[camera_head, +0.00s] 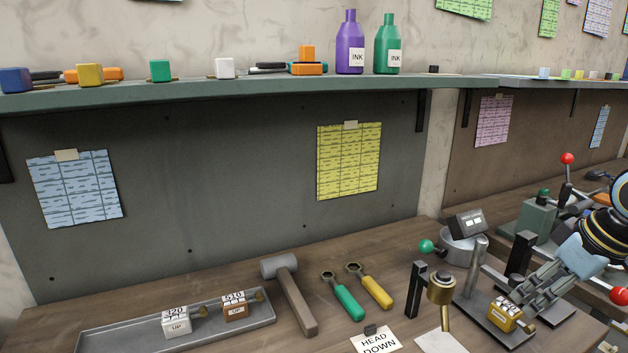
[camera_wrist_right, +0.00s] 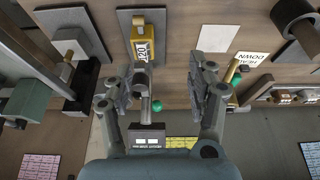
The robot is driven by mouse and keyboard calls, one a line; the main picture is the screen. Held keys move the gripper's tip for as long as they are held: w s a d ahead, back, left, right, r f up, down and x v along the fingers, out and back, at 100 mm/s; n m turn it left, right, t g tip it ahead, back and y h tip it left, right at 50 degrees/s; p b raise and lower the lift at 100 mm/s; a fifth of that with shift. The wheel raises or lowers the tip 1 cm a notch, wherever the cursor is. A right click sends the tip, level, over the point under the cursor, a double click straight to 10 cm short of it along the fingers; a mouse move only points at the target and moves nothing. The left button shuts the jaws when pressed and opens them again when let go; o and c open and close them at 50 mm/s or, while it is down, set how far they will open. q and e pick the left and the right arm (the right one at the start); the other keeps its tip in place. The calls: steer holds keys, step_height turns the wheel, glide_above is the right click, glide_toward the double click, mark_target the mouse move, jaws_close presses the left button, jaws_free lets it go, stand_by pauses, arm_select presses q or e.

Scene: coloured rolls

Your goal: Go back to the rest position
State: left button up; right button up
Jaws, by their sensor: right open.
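My right gripper (camera_head: 528,292) reaches in from the right over the bench, its fingers pointing down and left. In the right wrist view its two fingers (camera_wrist_right: 168,80) stand apart with nothing held between them. A yellow block-like roll with a number label (camera_head: 503,313) sits on a dark plate just by the fingertips; in the wrist view the yellow roll (camera_wrist_right: 148,42) lies beyond the left finger. Whether they touch is unclear. My left gripper is not in view.
A grey tray (camera_head: 95,341) holds white (camera_head: 176,323) and brown (camera_head: 235,308) numbered blocks. A mallet (camera_head: 290,292), green wrench (camera_head: 345,298), yellow wrench (camera_head: 371,287) and "HEAD DOWN" card (camera_head: 376,342) lie near. A stamping device with a green knob (camera_head: 426,246) stands close to the gripper.

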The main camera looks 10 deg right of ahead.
steer(key=s+a+f, duration=0.5)
steer(key=s+a, duration=0.5)
steer(key=s+a+r+m+h, duration=0.2)
steer(key=s+a, duration=0.3)
steer(key=s, duration=0.6)
step_height(320, 180, down, 31)
steer(key=s+d+g+b, duration=0.2)
steer(key=s+d+b, duration=0.1)
steer(key=b, duration=0.2)
steer(key=s+f+m+g+b, duration=0.1)
steer(key=s+f+b, duration=0.3)
steer(key=s+f, duration=1.4)
step_height(320, 180, down, 3)
steer(key=shift+s+d+r+b, duration=0.15)
steer(key=shift+d+b, duration=0.2)
steer(key=shift+b, duration=0.05)
